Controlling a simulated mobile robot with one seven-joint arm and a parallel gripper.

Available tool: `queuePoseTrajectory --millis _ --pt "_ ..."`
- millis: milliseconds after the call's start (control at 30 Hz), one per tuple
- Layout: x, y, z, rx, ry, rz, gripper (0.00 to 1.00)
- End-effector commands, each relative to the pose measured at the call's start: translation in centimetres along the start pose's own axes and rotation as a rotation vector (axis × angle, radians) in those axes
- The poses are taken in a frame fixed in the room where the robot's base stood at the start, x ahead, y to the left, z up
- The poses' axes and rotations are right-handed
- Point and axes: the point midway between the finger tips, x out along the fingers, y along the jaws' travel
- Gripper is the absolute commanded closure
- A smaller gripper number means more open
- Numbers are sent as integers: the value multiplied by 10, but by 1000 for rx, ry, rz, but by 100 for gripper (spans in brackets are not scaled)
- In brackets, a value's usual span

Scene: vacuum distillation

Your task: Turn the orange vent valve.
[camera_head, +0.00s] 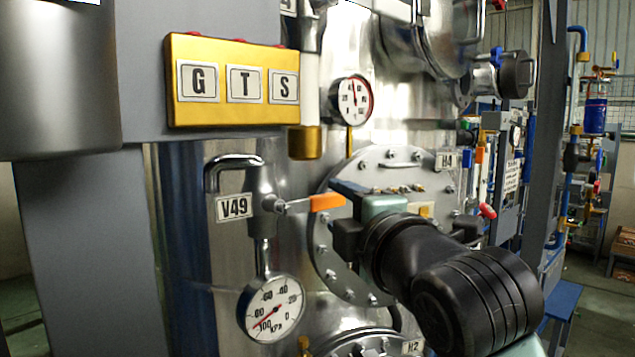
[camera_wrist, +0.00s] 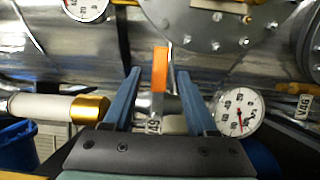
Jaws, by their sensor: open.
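The orange vent valve handle (camera_head: 327,202) sticks out to the right from a grey valve body (camera_head: 262,192) beside the V49 label (camera_head: 234,207). It lies roughly level. My gripper (camera_head: 338,212) is at the handle's right end, in front of the round flange. In the wrist view the orange handle (camera_wrist: 160,68) stands upright between the two blue fingers of my open gripper (camera_wrist: 158,74). Gaps show on both sides of the handle, so neither finger appears to touch it.
A pressure gauge (camera_head: 272,308) hangs below the valve, and another gauge (camera_head: 352,100) sits above. A bolted flange (camera_head: 345,268) lies behind my gripper. A yellow GTS sign box (camera_head: 232,84) and a white pipe with a brass end (camera_head: 305,142) are above the valve.

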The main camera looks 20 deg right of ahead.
Motion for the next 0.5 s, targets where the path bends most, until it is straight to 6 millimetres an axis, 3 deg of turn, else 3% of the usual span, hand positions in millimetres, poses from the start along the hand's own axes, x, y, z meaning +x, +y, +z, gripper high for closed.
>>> queuePoseTrajectory --millis 200,500 --pt "44 5 0 3 1 -2 43" --pt "72 2 -1 2 1 1 43"
